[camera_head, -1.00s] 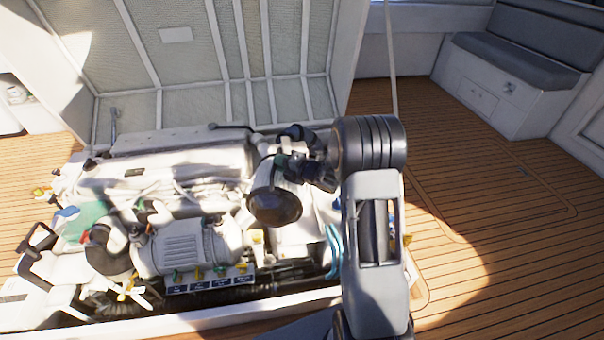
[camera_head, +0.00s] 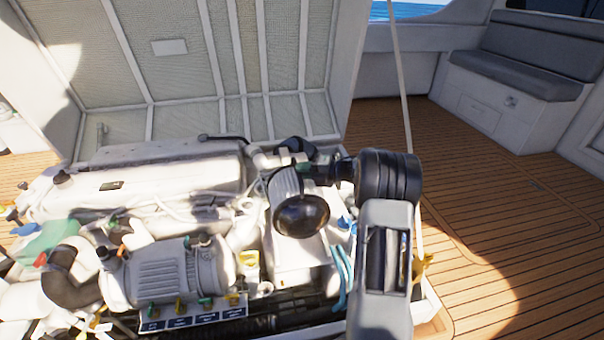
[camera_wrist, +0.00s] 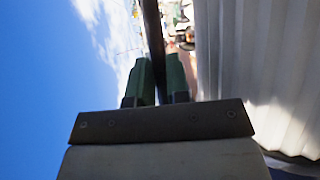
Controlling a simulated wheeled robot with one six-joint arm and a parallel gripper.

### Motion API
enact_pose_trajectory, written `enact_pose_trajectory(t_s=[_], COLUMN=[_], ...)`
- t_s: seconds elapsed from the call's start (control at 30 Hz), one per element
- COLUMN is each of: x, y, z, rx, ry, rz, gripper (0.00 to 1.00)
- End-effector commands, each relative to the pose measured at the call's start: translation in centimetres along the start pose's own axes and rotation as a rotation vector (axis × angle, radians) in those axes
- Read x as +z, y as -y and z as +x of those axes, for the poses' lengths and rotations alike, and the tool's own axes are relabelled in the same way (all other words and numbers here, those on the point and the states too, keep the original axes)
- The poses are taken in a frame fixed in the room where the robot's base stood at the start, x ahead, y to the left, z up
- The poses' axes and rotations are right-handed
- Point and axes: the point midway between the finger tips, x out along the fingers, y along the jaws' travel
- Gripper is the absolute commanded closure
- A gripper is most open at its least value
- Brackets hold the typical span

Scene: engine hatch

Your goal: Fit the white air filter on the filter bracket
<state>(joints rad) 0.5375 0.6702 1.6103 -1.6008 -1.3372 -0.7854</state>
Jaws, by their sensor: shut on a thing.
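The white air filter (camera_head: 287,184) is a pleated cylinder with a round black end cap, which faces the head camera. It is over the right end of the engine. My gripper (camera_head: 301,167) is at the filter's upper right side. In the wrist view, my gripper's green fingers (camera_wrist: 160,75) are shut on a thin black edge, which seems to be the filter's rim. The filter's white pleats (camera_wrist: 255,70) fill the right of that view. I cannot pick out the filter bracket; the filter and my arm may hide it.
The white engine (camera_head: 140,190) with pipes and hoses fills the bay at left. Light blue hoses (camera_head: 341,275) run close below my arm. The raised hatch lid (camera_head: 190,75) stands behind. Open teak deck (camera_head: 510,230) lies to the right, with a grey-cushioned bench (camera_head: 530,65) beyond.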

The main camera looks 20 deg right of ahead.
Motion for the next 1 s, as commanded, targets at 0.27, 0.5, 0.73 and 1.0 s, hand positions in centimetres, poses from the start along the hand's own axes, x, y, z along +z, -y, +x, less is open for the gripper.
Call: enact_pose_trajectory(t_s=[0.27,0.5,0.73,1.0], x=[0.1,-0.1,-0.3,-0.5], y=[0.6,1.8,3.5,5.5], z=[0.0,0.3,0.7,1.1], rx=[0.003,0.003,0.004,0.004], ry=[0.002,0.000,-0.002,-0.002], rz=[-0.002,-0.002,-0.001,-0.002], gripper=[1.00,1.00,1.00,1.00])
